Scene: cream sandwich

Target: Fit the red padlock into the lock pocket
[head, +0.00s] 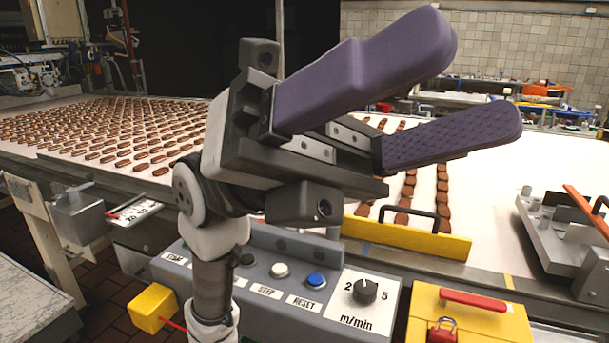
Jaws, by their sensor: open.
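The red padlock (442,331) is at the bottom edge of the view, shackle up, against a yellow box or panel (415,303) with a red handle (472,300) on top. The frame edge cuts off the padlock's lower part, and I cannot tell if it hangs or rests there. I cannot make out the lock pocket for certain. My gripper (478,82) is open, its two purple fingers spread and pointing right. It looks empty. In the picture it is above the padlock, clearly apart from it.
A grey control panel (235,288) with buttons and a speed knob (364,291) stands left of the padlock. Behind it, the pale conveyor (480,200) carries rows of brown biscuits. A yellow guard (407,237) and a metal fixture (560,235) stand at its near edge.

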